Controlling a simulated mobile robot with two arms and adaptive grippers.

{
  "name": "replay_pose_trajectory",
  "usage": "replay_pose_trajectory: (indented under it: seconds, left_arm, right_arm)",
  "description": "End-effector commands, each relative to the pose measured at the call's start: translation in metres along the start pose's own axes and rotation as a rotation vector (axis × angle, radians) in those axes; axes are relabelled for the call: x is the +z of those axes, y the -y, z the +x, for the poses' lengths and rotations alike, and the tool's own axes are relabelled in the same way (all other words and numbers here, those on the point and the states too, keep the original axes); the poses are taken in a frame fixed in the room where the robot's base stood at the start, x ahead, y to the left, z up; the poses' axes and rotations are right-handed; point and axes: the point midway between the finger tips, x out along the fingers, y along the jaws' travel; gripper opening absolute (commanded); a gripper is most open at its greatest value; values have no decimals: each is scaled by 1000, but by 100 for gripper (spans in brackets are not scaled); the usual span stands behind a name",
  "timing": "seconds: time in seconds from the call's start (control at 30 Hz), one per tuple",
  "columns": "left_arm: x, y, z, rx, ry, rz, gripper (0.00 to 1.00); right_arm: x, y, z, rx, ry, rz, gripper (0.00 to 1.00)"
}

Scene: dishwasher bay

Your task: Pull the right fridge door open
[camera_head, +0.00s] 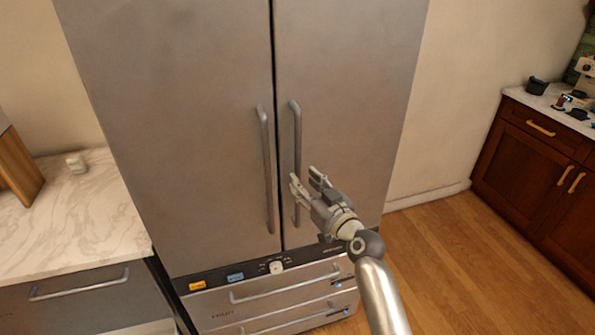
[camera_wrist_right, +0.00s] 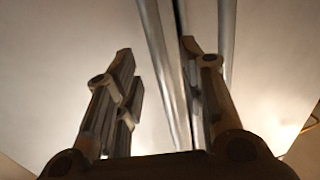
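The right fridge door (camera_head: 345,90) is a tall steel panel, closed flush beside the left door (camera_head: 170,90). Its vertical bar handle (camera_head: 297,130) stands near the middle seam. My right gripper (camera_head: 307,183) is open and empty, in front of the lower part of this handle. In the right wrist view the two fingers (camera_wrist_right: 158,62) are spread apart. Two upright bars and the dark seam show beyond them; the right-hand bar (camera_wrist_right: 227,40) passes behind the right finger. I cannot tell whether a finger touches the handle. My left gripper is not in view.
The left door's handle (camera_head: 265,160) runs close beside the right one. Drawers (camera_head: 285,290) with bar handles sit below the doors. A marble counter (camera_head: 75,220) stands at left. Wooden floor (camera_head: 450,250) is free at right, before a dark wood cabinet (camera_head: 530,165).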

Motion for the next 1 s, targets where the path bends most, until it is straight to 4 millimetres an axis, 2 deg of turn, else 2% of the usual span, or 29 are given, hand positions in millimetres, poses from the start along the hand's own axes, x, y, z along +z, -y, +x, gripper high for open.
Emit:
replay_pose_trajectory:
  seconds: [0.1,0.3,0.73,0.77,1.0]
  left_arm:
    - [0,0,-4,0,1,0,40]
    - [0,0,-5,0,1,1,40]
    - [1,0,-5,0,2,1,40]
    - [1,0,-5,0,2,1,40]
    - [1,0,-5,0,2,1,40]
  right_arm:
    - [-2,0,18,0,1,1,37]
    - [0,0,37,0,0,1,37]
    - [0,0,44,1,0,0,37]
    - [0,0,44,1,0,0,36]
    - [0,0,44,1,1,0,5]
